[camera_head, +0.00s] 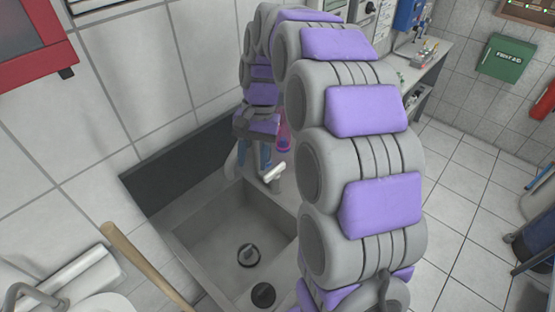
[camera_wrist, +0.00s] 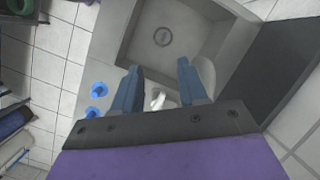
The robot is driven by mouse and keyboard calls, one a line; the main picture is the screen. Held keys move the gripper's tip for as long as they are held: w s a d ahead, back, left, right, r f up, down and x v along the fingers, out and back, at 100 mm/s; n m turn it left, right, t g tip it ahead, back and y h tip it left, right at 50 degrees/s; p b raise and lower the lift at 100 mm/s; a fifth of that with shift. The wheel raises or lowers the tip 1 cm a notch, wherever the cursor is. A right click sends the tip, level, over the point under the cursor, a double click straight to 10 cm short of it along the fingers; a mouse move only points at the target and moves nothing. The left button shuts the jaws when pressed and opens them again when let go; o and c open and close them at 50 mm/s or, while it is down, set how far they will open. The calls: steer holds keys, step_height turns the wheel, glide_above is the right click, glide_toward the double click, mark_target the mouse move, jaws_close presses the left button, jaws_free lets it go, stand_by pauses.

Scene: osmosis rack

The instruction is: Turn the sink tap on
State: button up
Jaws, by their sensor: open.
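The sink tap (camera_head: 274,173) has a pale, whitish lever and stands at the back rim of the grey sink (camera_head: 205,232). In the wrist view the whitish tap piece (camera_wrist: 157,99) shows low between the fingers, and the sink basin (camera_wrist: 135,40) with its round drain lies beyond them. My gripper (camera_head: 254,157) is open, its blue fingers pointing down just behind and above the tap in the head view. In the wrist view my gripper (camera_wrist: 160,66) has its fingers on either side of the tap, with no clear contact. Part of the tap body is hidden.
A pink bottle (camera_head: 284,138) stands near my gripper, partly behind my arm. Two blue round items (camera_wrist: 97,90) sit on the counter left of the fingers. A wooden handle (camera_head: 146,265) leans at the sink's left. A tiled wall (camera_head: 130,90) rises behind.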

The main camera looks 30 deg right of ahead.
steer(key=w+d+f+m+y+p, duration=0.1)
steer(key=w+d+f+m+p, duration=0.15)
steer(key=w+d, duration=0.55)
steer(key=w+d+f+m+p, duration=0.25)
steer(key=w+d+m, duration=0.2)
steer(key=d, duration=0.55)
steer(key=b, duration=0.3)
glide_toward(275, 169)
steer(key=f, duration=0.1)
steer(key=s+a+f+b, duration=0.1)
steer(key=f, duration=0.1)
steer(key=shift+s+a+t, duration=0.1)
steer(key=shift+a+t, duration=0.15)
steer(key=shift+t, duration=0.05)
steer(key=x, duration=0.3)
steer(key=d+x, duration=0.1)
steer(key=x, duration=0.1)
steer(key=shift+f+b, duration=0.3)
steer(key=shift+b, duration=0.05)
steer(key=shift+a+f, duration=0.2)
steer(key=shift+a, duration=0.35)
steer(key=shift+d+r, duration=0.1)
steer(key=shift+d, duration=0.05)
steer(key=c, duration=0.7)
